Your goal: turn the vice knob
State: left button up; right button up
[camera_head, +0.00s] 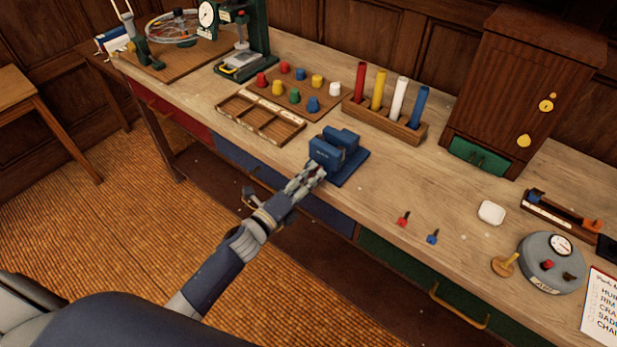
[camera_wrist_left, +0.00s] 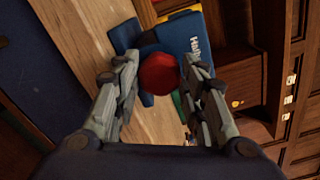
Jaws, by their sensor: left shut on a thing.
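The blue vice (camera_head: 335,152) stands on its blue base plate (camera_head: 348,170) near the front edge of the bench. In the left wrist view the vice body (camera_wrist_left: 182,42) lies just beyond the fingers, with white lettering on it. The red vice knob (camera_wrist_left: 158,74) sits between the fingertips of my left gripper (camera_wrist_left: 157,78), which is shut on it. In the head view my left gripper (camera_head: 308,178) reaches the front of the vice and hides the knob. My right gripper is in neither view.
A divided wooden tray (camera_head: 262,118) and a board of coloured pegs (camera_head: 297,88) lie behind and left of the vice. A rack of coloured tubes (camera_head: 384,120) stands behind it. Small red (camera_head: 403,219) and blue (camera_head: 433,236) pieces lie to the right. A wooden cabinet (camera_head: 520,85) stands at the back.

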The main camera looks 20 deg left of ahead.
pick_arm(q)
jog(key=n, duration=0.5)
jog(key=shift+n+p, duration=0.3)
jog(key=shift+p, duration=0.1)
jog(key=n+p, duration=0.1)
jog(key=n, duration=0.4)
jog(key=shift+n, duration=0.3)
jog(key=n, duration=0.5)
jog(key=shift+f+p, duration=0.15)
jog(key=shift+p, duration=0.25)
jog(key=n+b, duration=0.3)
jog(key=n, duration=2)
jog(key=shift+d+b, duration=0.2)
jog(key=shift+b, duration=0.2)
jog(key=shift+n, duration=0.3)
